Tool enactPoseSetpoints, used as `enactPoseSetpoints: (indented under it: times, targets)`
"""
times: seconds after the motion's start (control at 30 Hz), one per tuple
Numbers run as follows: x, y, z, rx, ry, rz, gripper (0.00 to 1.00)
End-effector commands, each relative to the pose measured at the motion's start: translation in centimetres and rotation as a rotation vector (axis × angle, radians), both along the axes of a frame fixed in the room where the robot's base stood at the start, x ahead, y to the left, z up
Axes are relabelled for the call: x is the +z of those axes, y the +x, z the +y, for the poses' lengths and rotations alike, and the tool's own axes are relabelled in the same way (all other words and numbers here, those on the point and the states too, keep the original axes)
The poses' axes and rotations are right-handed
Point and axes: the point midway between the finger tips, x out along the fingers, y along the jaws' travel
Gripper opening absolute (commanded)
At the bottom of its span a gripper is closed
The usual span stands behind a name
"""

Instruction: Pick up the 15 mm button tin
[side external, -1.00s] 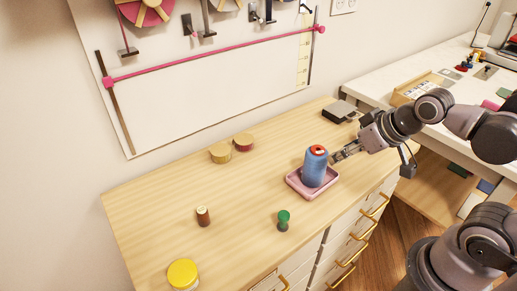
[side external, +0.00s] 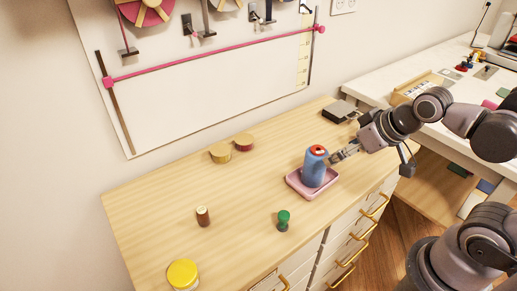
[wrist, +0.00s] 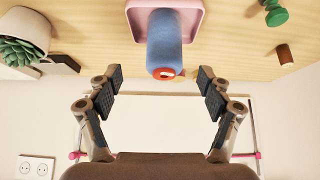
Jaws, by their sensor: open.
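Two round tins stand together near the wall in the side external view: one with a gold lid (side external: 221,153) and one with a reddish lid (side external: 243,142). I cannot read any size, so I cannot tell which is the 15 mm button tin. Neither shows clearly in the wrist view. My gripper (side external: 335,157) is open and empty, just right of a blue thread cone (side external: 313,170). In the wrist view the cone (wrist: 164,45) lies ahead, between the lines of my open fingers (wrist: 160,88); I see no grip on it.
The cone stands upright in a pink tray (side external: 292,181). A brown spool (side external: 203,217), a green spool (side external: 283,220) and a yellow-lidded jar (side external: 183,273) stand farther left and in front. A dark box (side external: 340,112) is behind my gripper. The wood between the tray and tins is clear.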

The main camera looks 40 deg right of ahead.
Motion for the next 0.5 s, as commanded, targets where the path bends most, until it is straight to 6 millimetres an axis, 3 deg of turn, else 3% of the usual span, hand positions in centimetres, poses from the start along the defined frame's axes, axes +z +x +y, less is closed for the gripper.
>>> enactPoseSetpoints:
  times: [0.17,0.5]
  targets:
    - [1.5,1.7,2.7,0.125,-0.029,0.051,0.79]
    - [4.0,6.0,13.3,0.540,-0.147,0.217,0.79]
